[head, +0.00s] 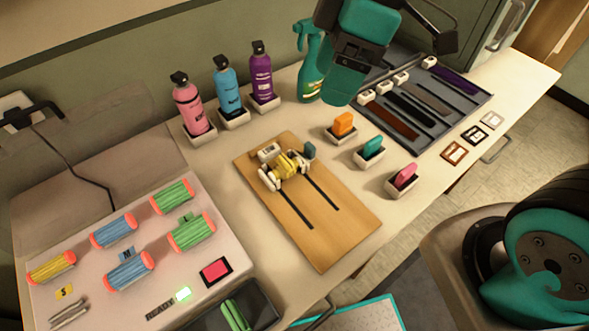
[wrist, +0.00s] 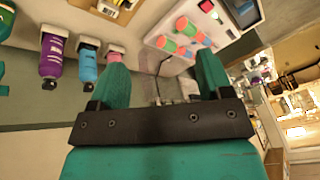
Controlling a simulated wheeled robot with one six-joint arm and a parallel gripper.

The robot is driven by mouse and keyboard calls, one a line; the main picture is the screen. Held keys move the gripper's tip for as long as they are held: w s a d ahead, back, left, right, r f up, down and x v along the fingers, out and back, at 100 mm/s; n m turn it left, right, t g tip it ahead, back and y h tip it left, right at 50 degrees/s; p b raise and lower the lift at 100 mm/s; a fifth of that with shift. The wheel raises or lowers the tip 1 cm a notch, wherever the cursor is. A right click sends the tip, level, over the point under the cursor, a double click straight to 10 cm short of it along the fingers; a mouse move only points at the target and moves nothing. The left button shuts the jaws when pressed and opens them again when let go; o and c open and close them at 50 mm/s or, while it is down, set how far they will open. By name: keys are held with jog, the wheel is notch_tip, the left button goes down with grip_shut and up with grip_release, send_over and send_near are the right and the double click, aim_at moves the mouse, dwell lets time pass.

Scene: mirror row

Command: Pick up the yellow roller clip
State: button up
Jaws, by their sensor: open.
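A yellow piece (head: 286,166) sits between white clamp-like parts on the wooden board (head: 340,232) in the head view; it looks like the yellow roller clip, though its shape is hard to make out. Part of the board shows at the top edge of the wrist view (wrist: 92,7). My gripper (wrist: 160,72) is open, with two teal fingers apart and nothing between them. In the head view the end of my arm hangs above the back of the counter, behind the board and apart from it.
Pink (head: 188,105), blue (head: 226,90) and purple (head: 261,75) bottles and a teal spray bottle (head: 309,70) stand behind the board. Orange (head: 343,124), teal (head: 372,147) and pink (head: 405,176) clips stand in holders at right. A roller tray (head: 110,192) lies at left.

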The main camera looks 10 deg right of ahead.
jog(key=w+f+n+b, duration=0.3)
jog(key=w+f+n, duration=0.4)
jog(key=w+f, duration=0.15)
send_near(287, 159)
jog(key=shift+n+g, duration=0.3)
jog(key=shift+g, duration=0.1)
jog(key=x, duration=0.5)
jog(key=shift+w+a+f+p, duration=0.2)
jog(key=shift+w+p, duration=0.05)
jog(key=shift+p, duration=0.15)
jog(key=p+x, duration=0.1)
jog(key=x, duration=0.4)
jog(key=shift+f, duration=0.35)
jog(key=shift+c, duration=0.2)
jog(key=c, duration=1)
